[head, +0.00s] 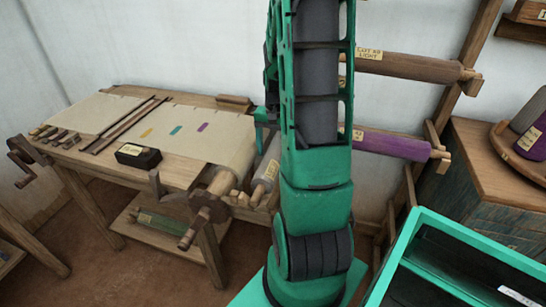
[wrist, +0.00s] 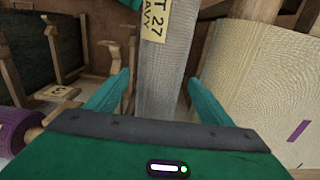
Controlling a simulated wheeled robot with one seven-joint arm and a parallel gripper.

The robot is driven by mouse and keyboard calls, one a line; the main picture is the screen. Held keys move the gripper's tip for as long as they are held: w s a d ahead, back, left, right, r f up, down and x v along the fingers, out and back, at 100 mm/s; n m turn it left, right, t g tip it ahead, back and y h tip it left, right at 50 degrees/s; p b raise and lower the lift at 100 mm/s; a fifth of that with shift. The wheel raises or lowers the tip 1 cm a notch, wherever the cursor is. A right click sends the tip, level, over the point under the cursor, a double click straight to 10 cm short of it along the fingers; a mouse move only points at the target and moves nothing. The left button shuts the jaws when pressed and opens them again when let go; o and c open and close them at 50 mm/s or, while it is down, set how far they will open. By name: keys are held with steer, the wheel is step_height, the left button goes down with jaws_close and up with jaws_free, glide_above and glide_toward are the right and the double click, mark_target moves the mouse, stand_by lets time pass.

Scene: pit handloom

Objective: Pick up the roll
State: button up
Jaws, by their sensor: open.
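A pale grey roll (wrist: 163,75) with a yellow label, partly readable as "T 27" and "AVY", runs between the fingers of my gripper (wrist: 158,88) in the wrist view. My gripper is open, with one finger on each side of the roll and a gap visible on both sides. The roll's near end is hidden behind the gripper body. In the head view the grey roll (head: 265,175) slants beside the right end of the loom table, and my arm hides most of my gripper there.
The loom table (head: 185,168) carries cream cloth and a black labelled box (head: 138,156). A brown roll (head: 410,67) and a purple roll (head: 390,144) lie on a wall rack. A green roll (head: 162,223) lies on the low shelf. The cloth-wound beam (wrist: 265,80) is close right of my gripper.

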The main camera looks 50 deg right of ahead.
steer(key=shift+f, duration=0.95)
steer(key=shift+r, duration=0.1)
steer(key=c, duration=1.6)
